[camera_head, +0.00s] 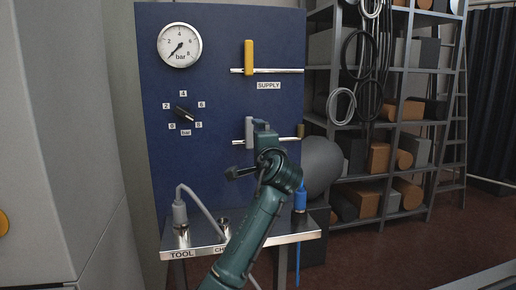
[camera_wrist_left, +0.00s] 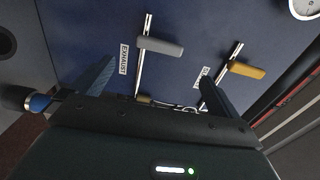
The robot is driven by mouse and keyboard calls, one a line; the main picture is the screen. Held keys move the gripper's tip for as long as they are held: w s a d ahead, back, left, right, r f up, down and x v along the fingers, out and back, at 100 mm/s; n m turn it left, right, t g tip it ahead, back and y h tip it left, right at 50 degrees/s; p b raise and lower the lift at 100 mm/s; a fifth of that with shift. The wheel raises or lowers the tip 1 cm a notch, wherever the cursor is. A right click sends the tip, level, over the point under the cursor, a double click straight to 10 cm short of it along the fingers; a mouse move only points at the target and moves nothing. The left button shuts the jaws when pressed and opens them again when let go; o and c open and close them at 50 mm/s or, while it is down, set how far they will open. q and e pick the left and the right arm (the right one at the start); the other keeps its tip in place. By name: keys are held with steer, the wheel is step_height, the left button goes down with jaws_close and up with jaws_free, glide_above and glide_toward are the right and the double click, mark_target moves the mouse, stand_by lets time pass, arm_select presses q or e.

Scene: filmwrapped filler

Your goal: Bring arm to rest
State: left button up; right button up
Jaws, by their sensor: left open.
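My left arm (camera_head: 253,235) rises from the bottom of the head view, its gripper (camera_head: 263,126) in front of the blue panel (camera_head: 215,95), close to the grey lever (camera_head: 249,128). In the wrist view the left gripper (camera_wrist_left: 155,88) has its two fingers wide apart with nothing between the tips. The grey lever (camera_wrist_left: 160,47) and the yellow lever (camera_wrist_left: 247,70) lie beyond the fingers; I cannot tell the exact gap. In the head view the yellow lever (camera_head: 249,57) stands crosswise to its pipe, and so does the grey one. My right gripper is not seen.
A pressure gauge (camera_head: 180,45) and a selector knob (camera_head: 184,113) are on the panel. A steel shelf (camera_head: 205,248) below holds a grey plug (camera_head: 180,211) at TOOL and a blue plug (camera_head: 300,198). A round grey tank (camera_head: 322,165) and storage racks stand right.

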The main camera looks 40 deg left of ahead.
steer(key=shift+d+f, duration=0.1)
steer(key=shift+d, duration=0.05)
arm_select(q)
steer(key=s+d+f+m+t+h+p, duration=0.15)
steer(key=d+f+h, duration=0.45)
steer(key=f, duration=0.7)
steer(key=s+d+f+m+t+h+p, duration=0.1)
steer(key=s+d+f+h, duration=0.25)
steer(key=d+f, duration=0.65)
steer(key=s+d+f+n+g+h+p, duration=0.1)
steer(key=s+d+f+n+h, duration=0.2)
steer(key=s+f, duration=0.6)
steer(key=s+d+f+n+g+h+p, duration=0.1)
steer(key=s+d+f+n+h, duration=0.3)
steer(key=s+d+f, duration=0.4)
steer(key=s+f+g, duration=0.1)
steer(key=s, duration=0.6)
steer(key=shift+s+d+h, duration=0.3)
steer(key=shift+h, duration=0.05)
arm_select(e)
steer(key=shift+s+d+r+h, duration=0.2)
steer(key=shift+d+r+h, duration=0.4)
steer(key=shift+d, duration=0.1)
arm_select(q)
steer(key=shift+f+g, duration=0.1)
steer(key=shift+g, duration=0.15)
steer(key=shift+c, duration=0.6)
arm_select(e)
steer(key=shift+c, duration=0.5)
